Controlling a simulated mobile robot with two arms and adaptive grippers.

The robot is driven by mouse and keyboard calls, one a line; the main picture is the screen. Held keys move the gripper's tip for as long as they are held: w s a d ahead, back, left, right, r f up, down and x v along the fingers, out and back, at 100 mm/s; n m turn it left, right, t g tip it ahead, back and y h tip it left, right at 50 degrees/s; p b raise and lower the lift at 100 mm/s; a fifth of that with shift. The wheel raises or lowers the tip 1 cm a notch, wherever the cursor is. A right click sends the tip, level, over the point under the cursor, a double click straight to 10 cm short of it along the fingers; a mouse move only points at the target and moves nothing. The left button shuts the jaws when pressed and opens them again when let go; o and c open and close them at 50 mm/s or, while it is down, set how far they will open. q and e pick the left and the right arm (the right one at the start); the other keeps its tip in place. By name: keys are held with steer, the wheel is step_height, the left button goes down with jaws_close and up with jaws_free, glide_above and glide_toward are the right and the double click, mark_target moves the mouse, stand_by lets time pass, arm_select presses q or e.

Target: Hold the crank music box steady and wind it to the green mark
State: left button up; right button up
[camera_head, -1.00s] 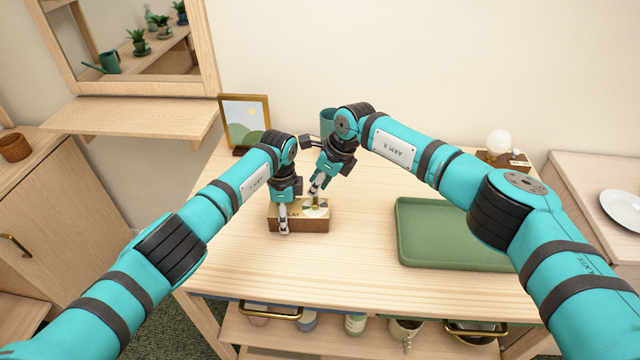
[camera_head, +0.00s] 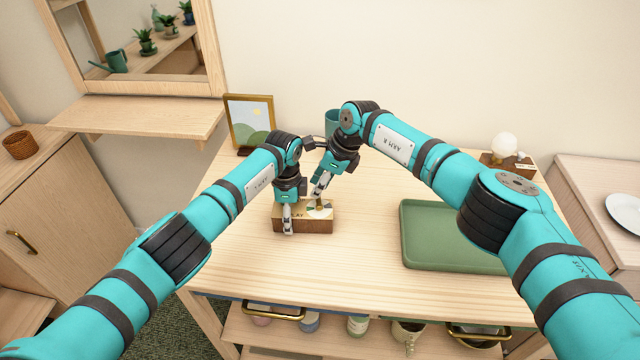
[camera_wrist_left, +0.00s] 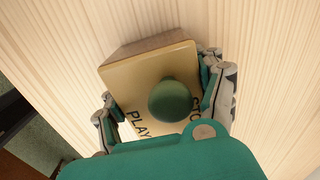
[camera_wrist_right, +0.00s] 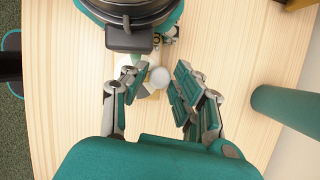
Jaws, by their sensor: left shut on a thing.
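The music box (camera_head: 316,227), a small wooden box with a pale top, stands on the table. In the left wrist view, its top (camera_wrist_left: 140,77) carries a green knob (camera_wrist_left: 170,101) and the partly hidden words "PLAY" and "STO". My left gripper (camera_head: 288,228) is shut on the box, its fingers (camera_wrist_left: 162,105) against opposite sides. My right gripper (camera_head: 317,192) is above the right part of the box. In the right wrist view its fingers (camera_wrist_right: 155,88) are apart, with a pale round crank knob (camera_wrist_right: 160,77) between them and no clear contact.
A green tray (camera_head: 450,262) lies on the right of the table (camera_head: 350,270). A framed picture (camera_head: 250,122), a teal cup (camera_head: 332,122) and a round lamp (camera_head: 503,146) stand at the back. The table's front is clear.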

steer(key=shift+o, duration=1.4)
steer(key=shift+d+r, duration=0.1)
steer(key=v, duration=1.1)
steer(key=shift+d+r, duration=0.2)
steer(key=shift+r, duration=0.15)
steer(key=shift+s, duration=0.1)
steer(key=shift+c, duration=0.2)
steer(key=w+d+f+m+t+y, duration=0.2)
steer(key=d+f+m+t, duration=0.1)
steer(key=d+f+t, duration=0.3)
steer(key=s+a+f+m+t+y, duration=0.1)
steer(key=s+f+m+y, duration=0.1)
steer(key=s+y, duration=0.45)
steer(key=shift+h, duration=0.95)
steer(key=x, duration=0.7)
steer(key=s+x, duration=0.1)
steer(key=x, duration=0.3)
steer(key=shift+a, duration=0.45)
